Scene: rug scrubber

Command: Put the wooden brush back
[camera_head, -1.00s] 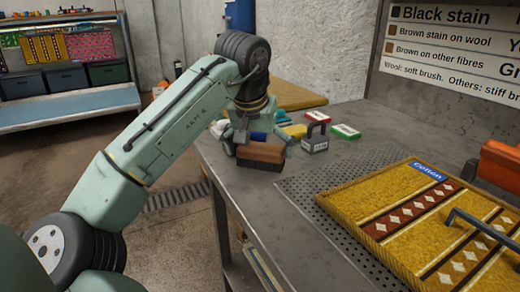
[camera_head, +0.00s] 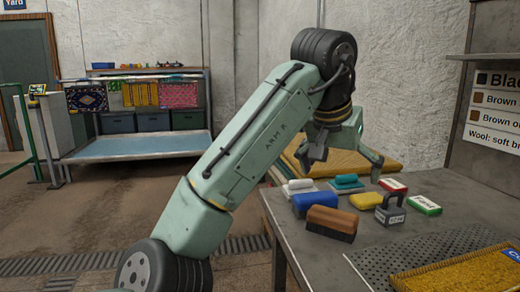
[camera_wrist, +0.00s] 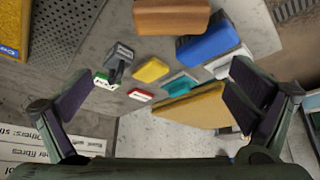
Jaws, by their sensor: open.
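The wooden brush (camera_head: 332,222), a brown block with dark bristles, stands bristles down on the grey table near its left edge. Its brown top also shows at the upper edge of the wrist view (camera_wrist: 172,15). My gripper (camera_head: 342,163) is raised behind and above the brush, apart from it. Its two fingers are spread wide with nothing between them, as the wrist view also shows (camera_wrist: 160,100).
A blue block (camera_head: 315,203) sits just behind the brush. White (camera_head: 299,187) and teal (camera_head: 347,182) brushes, a yellow sponge (camera_head: 366,200), a grey handled block (camera_head: 391,210) and small red (camera_head: 393,185) and green (camera_head: 424,205) boxes stand nearby. A yellow rug (camera_head: 465,275) lies front right.

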